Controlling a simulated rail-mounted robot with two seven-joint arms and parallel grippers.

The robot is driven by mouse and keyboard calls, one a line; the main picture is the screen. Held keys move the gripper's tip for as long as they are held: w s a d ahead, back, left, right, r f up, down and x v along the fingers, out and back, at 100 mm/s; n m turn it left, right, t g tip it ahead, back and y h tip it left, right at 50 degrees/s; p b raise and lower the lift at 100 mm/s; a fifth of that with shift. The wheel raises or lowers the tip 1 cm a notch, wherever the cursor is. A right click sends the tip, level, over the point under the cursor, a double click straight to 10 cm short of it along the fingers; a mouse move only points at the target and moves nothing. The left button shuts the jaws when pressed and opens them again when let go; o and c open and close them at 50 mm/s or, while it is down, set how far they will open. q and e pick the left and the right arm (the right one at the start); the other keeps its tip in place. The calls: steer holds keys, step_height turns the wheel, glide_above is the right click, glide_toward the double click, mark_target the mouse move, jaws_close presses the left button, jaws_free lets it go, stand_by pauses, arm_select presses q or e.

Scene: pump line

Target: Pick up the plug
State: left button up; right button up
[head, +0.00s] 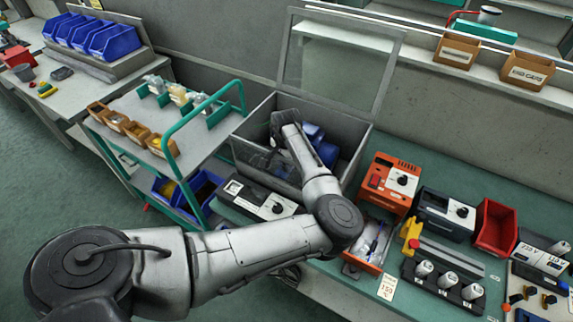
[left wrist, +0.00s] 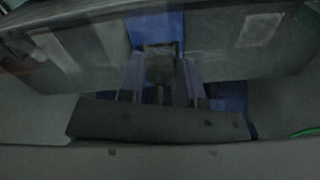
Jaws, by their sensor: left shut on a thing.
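My left arm reaches over into a grey open-topped box (head: 252,153) with a raised clear lid (head: 338,52). My left gripper (head: 277,150) is down inside the box, and its fingertips are hidden in the head view. In the left wrist view the fingers (left wrist: 158,88) stand on both sides of a small dark piece (left wrist: 159,68), apparently the plug, and are shut on it. The picture is dark, so its shape is unclear. Blue things (head: 326,152) lie in the box beside the gripper. My right gripper does not show clearly in either view.
A teal-handled cart (head: 215,103) with small orange bins stands left of the box. A black instrument (head: 256,197) sits before the box. An orange device (head: 390,183), a dark device (head: 445,213) and a red bin (head: 494,226) stand to the right. The box walls surround the gripper closely.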

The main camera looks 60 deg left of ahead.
arm_select(q)
steer(key=shift+r, duration=0.1)
step_height(320, 180, up, 8)
steer(key=shift+r+p, duration=0.25)
steer(key=shift+p, duration=0.5)
steer(key=w+d+r+n, duration=0.2)
steer(key=w+d+n, duration=0.2)
steer(key=d, duration=0.5)
steer(key=shift+w+r, duration=0.4)
steer(key=shift+w, duration=0.2)
steer(key=shift+f, duration=0.25)
jaws_close()
steer(key=shift+n, duration=0.3)
step_height(320, 180, down, 9)
steer(key=shift+f+b, duration=0.15)
steer(key=shift+b, duration=0.75)
